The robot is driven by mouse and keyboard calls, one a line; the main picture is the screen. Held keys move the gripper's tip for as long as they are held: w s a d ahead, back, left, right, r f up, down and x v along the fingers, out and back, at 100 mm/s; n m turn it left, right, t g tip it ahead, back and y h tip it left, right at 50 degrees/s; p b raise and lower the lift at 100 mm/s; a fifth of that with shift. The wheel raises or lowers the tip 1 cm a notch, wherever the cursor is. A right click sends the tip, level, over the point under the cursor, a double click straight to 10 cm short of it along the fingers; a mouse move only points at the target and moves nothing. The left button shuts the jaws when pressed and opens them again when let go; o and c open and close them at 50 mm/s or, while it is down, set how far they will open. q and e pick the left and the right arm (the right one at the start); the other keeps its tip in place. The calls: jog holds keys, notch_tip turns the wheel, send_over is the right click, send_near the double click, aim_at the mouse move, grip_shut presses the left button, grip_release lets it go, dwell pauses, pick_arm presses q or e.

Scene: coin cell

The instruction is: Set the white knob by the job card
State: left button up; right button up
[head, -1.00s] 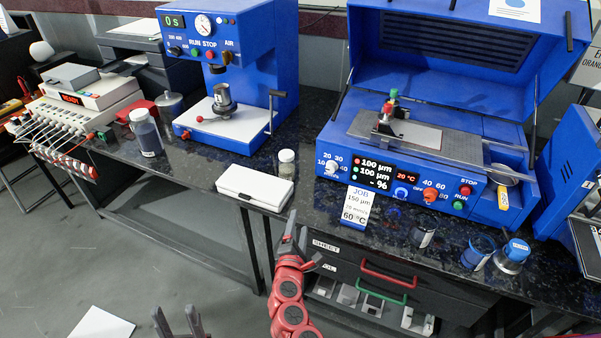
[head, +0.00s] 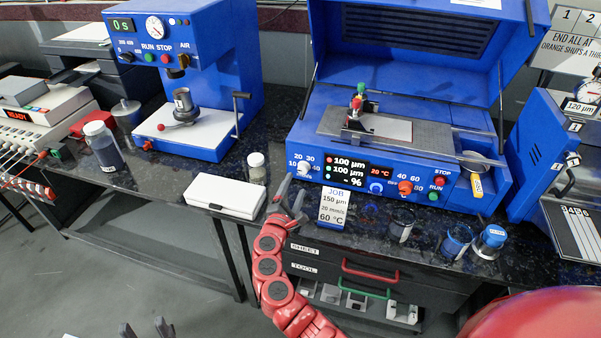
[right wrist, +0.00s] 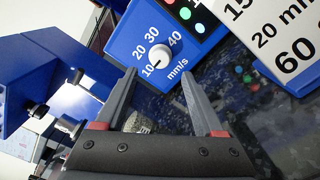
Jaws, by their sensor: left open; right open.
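The white knob (head: 304,168) is at the left end of the blue coater's front panel, inside a 10–40 scale. In the right wrist view the white knob (right wrist: 158,57) shows an mm/s scale, and its dark mark seems to face 10. The job card (head: 334,207) stands before the panel and reads 150 µm, 20 mm/s, 60 °C. My right gripper (head: 289,192) is open and empty, just short of the knob. In the right wrist view its fingertips (right wrist: 160,77) lie either side below the knob, apart from it. My left gripper (head: 146,329) is open and empty at the bottom edge.
The panel display (head: 351,173) reads 100 µm, 100 µm, - %. A blue knob (head: 376,188) and a red knob (head: 405,188) sit further right. A white box (head: 225,197) and a small jar (head: 257,167) stand left of my right gripper. Glass jars (head: 455,241) stand at right.

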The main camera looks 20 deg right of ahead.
aim_at(302, 171)
jog(key=x, duration=0.6)
jog(key=shift+w+d, duration=0.2)
grip_shut()
